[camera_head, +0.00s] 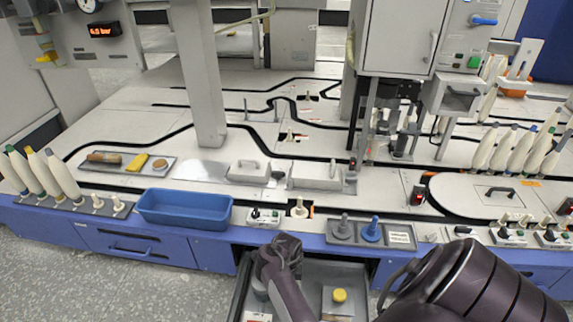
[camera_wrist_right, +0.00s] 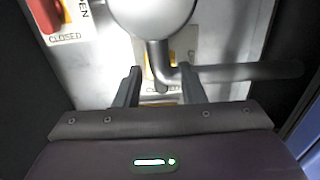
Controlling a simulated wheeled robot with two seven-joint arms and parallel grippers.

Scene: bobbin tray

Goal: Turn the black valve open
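In the right wrist view a valve shows close up: a pale round hub (camera_wrist_right: 150,12) with a dark grey bent lever (camera_wrist_right: 235,72) that runs out to the right. I cannot tell for sure that it is the black valve. My right gripper (camera_wrist_right: 160,80) is open, its fingers apart near the lever's bend. I cannot tell whether they touch it. A partly hidden label lies behind the lever. In the head view dark arm links cover the front, and no fingertips show clearly. My left gripper cannot be made out.
A red handle (camera_wrist_right: 46,14) beside an OPEN/CLOSED label is at the wrist view's upper left. In the head view an open grey drawer (camera_head: 240,292) holds a yellow knob (camera_head: 340,295). A blue bin (camera_head: 184,208) stands on the bench edge. A gauge panel (camera_head: 80,35) is upper left.

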